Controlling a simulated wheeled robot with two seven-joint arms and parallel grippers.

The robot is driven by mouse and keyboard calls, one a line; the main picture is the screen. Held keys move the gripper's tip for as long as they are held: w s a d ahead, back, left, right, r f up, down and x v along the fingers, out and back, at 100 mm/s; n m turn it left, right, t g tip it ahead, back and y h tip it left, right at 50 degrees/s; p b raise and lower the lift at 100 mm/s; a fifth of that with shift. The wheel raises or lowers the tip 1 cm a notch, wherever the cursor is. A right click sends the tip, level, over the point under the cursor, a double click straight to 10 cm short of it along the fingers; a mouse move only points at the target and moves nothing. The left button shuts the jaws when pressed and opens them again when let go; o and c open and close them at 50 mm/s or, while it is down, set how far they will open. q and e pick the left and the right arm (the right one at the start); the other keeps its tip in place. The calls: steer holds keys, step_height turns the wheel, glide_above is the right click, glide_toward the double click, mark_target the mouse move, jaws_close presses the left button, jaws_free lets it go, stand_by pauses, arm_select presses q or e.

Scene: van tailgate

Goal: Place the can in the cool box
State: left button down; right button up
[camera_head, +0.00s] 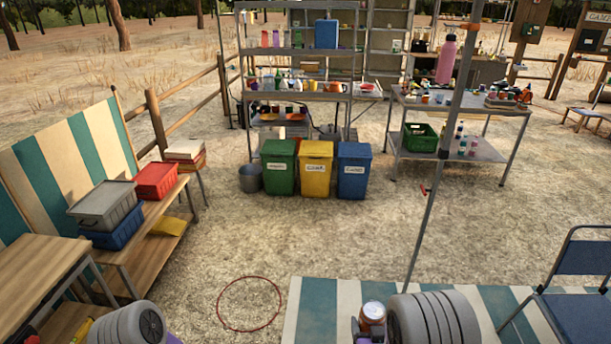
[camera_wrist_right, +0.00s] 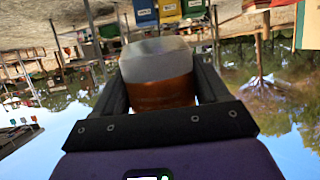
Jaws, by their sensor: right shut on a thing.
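The can (camera_head: 372,312) is copper-orange with a pale silvery end, low in the head view right of centre. It also fills the middle of the right wrist view (camera_wrist_right: 160,90). My right gripper (camera_wrist_right: 160,80) is shut on it, with one dark finger on each side, and the can is held up clear of any surface. My left arm shows at the bottom left of the head view, but its fingers are out of the picture. I cannot make out a box that is clearly the cool box.
A grey box on a blue crate (camera_head: 122,233) and a red box (camera_head: 155,180) stand on the left bench. Green, yellow and blue bins (camera_head: 352,175) stand before the shelving. A thin pole (camera_head: 432,190) rises near my right arm. A blue chair (camera_head: 575,315) is at right. The middle ground is open.

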steer(key=shift+a, duration=0.35)
steer(key=s+d+f+m+g+h, duration=0.1)
steer(key=s+d+m+g+h, duration=0.2)
steer(key=d+m+h, duration=0.3)
steer(key=s+d+f+m+g+h, duration=0.2)
steer(key=d+m+g+h, duration=0.4)
steer(key=d, duration=0.5)
steer(key=shift+s+d+m+h, duration=0.35)
steer(key=shift+s+m, duration=0.35)
steer(key=shift+m, duration=0.3)
step_height(320, 180, down, 5)
steer(key=shift+r+b, duration=0.15)
steer(key=shift+b, duration=0.8)
steer(key=shift+f+b, duration=0.6)
steer(key=shift+f, duration=1.8)
